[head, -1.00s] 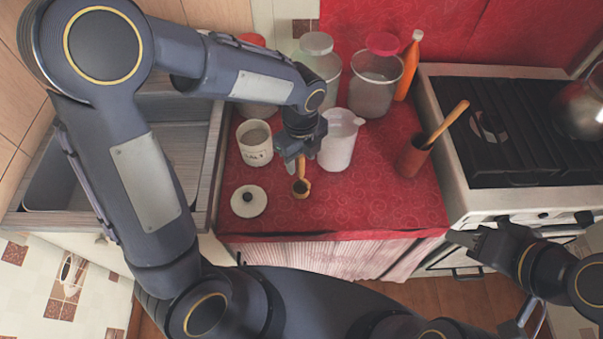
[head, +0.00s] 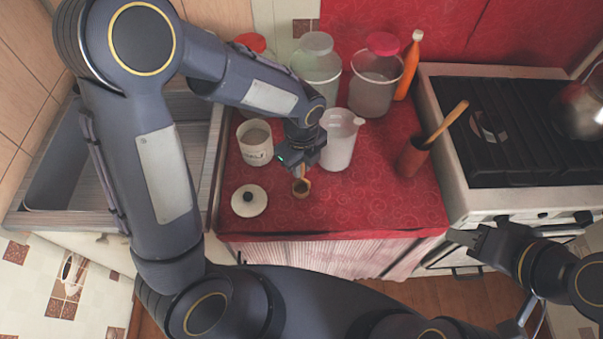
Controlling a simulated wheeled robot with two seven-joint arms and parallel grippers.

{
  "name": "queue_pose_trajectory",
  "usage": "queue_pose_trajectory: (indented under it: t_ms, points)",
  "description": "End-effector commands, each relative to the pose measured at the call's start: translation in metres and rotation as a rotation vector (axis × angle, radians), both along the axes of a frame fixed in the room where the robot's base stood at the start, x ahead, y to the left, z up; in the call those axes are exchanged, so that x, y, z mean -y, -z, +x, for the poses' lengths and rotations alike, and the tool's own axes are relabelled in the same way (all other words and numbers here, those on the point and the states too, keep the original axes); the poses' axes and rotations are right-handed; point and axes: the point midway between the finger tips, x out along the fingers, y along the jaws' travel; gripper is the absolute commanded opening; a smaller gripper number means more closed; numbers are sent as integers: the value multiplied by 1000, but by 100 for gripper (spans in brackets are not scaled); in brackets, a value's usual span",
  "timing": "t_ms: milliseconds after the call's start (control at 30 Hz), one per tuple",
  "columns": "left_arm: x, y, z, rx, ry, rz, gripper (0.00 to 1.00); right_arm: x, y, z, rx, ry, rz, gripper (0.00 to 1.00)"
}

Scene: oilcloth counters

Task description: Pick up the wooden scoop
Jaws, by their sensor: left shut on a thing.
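The small wooden scoop (head: 301,188) is on or just above the red oilcloth in the middle of the counter. Its round bowl points toward the front edge, and its handle end is hidden by my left gripper (head: 299,169). My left gripper is shut on the scoop from above. I cannot tell whether the bowl touches the cloth. My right gripper (head: 462,238) is low on the right, in front of the stove and far from the scoop; its finger gap is not clear.
A small dark round thing (head: 303,217) lies in front of the scoop. A white canister (head: 255,145), its lid (head: 249,201) and a white jug (head: 340,142) stand close by. A brown cup (head: 411,159) with a wooden handle is to the right. The front-right cloth is clear.

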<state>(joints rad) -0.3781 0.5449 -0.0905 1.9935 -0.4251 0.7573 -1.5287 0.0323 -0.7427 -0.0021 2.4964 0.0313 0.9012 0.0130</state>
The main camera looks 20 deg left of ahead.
Motion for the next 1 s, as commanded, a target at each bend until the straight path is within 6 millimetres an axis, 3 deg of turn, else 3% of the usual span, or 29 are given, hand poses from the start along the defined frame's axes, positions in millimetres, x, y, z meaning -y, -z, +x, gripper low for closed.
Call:
queue_pose_trajectory:
  t_ms: [267,500,767,1000]
  points:
    - [0,-5,0,1,-1,-1,0,0,0,0,0,0,0,36]
    - [0,-37,-3,5,1,-2,0,0,0,0,0,0,0,36]
    - [-1,-96,-54,9,3,-4,0,0,5,0,0,0,0,36]
    - [-2,-117,-110,5,2,-2,0,0,12,0,0,0,0,36]
